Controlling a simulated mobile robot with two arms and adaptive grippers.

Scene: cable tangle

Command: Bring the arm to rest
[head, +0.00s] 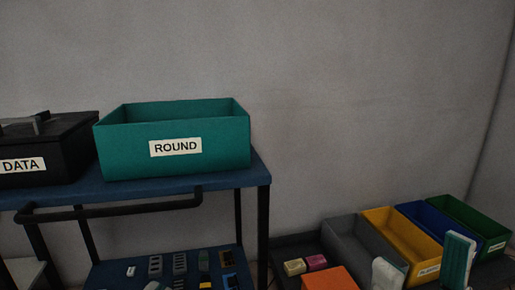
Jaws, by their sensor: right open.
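My right gripper (422,250) shows at the bottom right, with only the upper ends of its two pale fingers in the picture. One finger has a teal ribbed face. The fingers are wide apart and I see nothing between them. They stand in front of the row of coloured bins, and I cannot tell whether they touch any bin. The rest of the right arm is below the picture. My left gripper is not in view.
A teal bin labelled ROUND (200,112) and a black lidded box labelled DATA (60,135) stand on a blue-topped cart (228,181). Small parts lie on its lower shelf (115,273).

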